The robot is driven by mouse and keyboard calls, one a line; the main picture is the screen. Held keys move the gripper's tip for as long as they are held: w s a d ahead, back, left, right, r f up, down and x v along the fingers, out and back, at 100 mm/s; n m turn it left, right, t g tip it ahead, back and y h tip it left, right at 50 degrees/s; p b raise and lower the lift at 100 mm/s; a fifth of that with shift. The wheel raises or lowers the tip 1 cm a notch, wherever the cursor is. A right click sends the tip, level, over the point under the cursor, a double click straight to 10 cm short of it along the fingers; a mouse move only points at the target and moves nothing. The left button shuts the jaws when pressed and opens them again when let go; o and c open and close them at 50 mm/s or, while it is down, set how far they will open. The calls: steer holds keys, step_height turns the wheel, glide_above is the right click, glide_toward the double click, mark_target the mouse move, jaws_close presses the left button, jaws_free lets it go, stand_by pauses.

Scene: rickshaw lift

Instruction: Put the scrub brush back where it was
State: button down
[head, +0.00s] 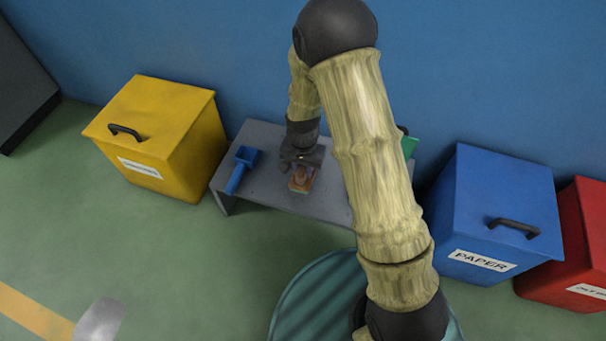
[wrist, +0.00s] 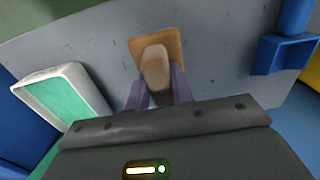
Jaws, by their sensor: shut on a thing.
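The scrub brush (head: 301,180) is a small orange-brown block with a paler, rounded grip on top. In the head view it is at the front of the grey bench, right under my gripper (head: 300,164). In the wrist view the brush (wrist: 156,62) sits between the two fingers of my gripper (wrist: 158,92), which are shut on its grip. The brush is over the grey bench top (wrist: 215,55); I cannot tell whether it touches it.
A blue scoop (head: 243,168) lies on the bench (head: 262,187), left of the brush. A white-rimmed green tray (wrist: 65,92) shows in the wrist view. A yellow bin (head: 165,135) stands left; blue (head: 495,215) and red (head: 585,245) bins stand right. My arm hides the bench's right part.

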steer(key=shift+f+b, duration=0.5)
steer(key=shift+f, duration=0.7)
steer(key=shift+f, duration=0.2)
steer(key=c, duration=1.2)
jaws_free()
steer(key=shift+r, duration=0.1)
step_height(320, 180, up, 12)
steer(key=p, duration=0.8)
steer(key=shift+r, duration=0.1)
